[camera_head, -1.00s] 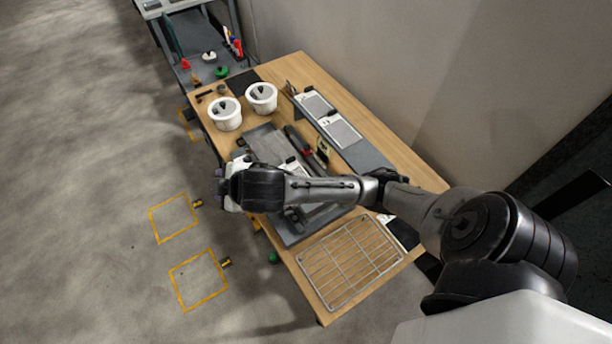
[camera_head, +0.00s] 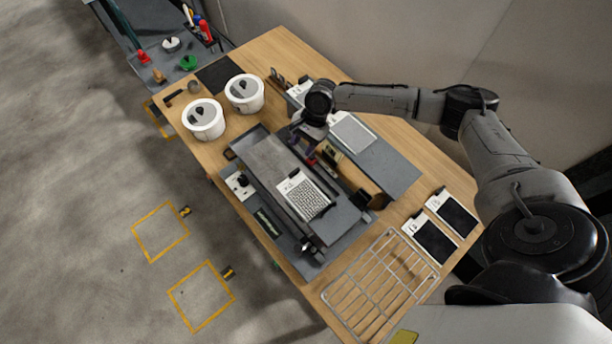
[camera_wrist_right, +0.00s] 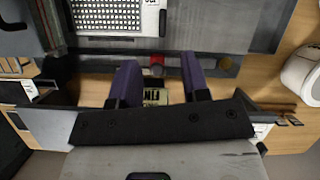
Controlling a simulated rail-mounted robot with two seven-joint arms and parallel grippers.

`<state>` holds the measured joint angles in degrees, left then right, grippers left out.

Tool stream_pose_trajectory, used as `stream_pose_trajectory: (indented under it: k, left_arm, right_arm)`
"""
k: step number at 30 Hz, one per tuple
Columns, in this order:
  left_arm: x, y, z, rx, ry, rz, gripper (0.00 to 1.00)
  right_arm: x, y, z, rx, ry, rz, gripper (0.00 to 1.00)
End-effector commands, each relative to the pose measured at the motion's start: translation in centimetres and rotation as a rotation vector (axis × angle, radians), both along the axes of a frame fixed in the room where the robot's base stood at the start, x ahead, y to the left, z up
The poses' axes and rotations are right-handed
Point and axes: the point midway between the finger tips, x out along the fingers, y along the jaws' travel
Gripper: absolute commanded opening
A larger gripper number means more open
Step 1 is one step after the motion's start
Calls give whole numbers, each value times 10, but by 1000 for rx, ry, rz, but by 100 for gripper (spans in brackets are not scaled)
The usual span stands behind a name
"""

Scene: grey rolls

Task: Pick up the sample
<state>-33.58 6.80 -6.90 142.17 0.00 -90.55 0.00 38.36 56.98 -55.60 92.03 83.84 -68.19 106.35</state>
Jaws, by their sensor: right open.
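No object is plainly marked as the sample. A white card with a grey gridded face (camera_head: 305,197) lies on the grey fixture (camera_head: 268,158) on the table; the right wrist view shows it at the top (camera_wrist_right: 112,14). My right gripper (camera_head: 304,146) is over the fixture's far side, partly hidden by its own wrist. In the right wrist view its purple fingers (camera_wrist_right: 160,85) are apart. A small olive block with lettering (camera_wrist_right: 155,97) shows between them, apparently below; it also shows in the head view (camera_head: 332,150). My left gripper is out of view.
Two white tubs (camera_head: 204,121) (camera_head: 244,93) stand at the table's far left. A wire rack (camera_head: 378,287) lies at the near end, with two dark-faced cards (camera_head: 434,243) (camera_head: 452,212) beside it. A grey-faced card (camera_head: 352,133) lies behind the gripper.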

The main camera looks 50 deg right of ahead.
Motion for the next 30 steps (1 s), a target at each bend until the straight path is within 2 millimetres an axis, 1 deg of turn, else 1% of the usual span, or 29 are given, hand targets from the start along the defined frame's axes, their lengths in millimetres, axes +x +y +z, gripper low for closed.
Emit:
stream_pose_trajectory:
  k: [3,8,11,15,21,24,30]
  left_arm:
    - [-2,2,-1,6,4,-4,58]
    - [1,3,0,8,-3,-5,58]
    - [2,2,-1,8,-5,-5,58]
    - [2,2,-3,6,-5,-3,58]
    - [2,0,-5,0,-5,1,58]
    - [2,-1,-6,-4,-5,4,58]
    - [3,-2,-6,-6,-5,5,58]
  right_arm:
    - [2,1,1,7,39,-123,43]
    - [2,2,-3,9,74,-204,43]
    - [2,7,-15,10,81,-217,43]
    - [3,17,-38,10,82,-218,43]
    - [4,28,-65,9,80,-217,43]
    - [5,31,-73,9,79,-217,43]
    - [5,34,-81,8,78,-216,43]
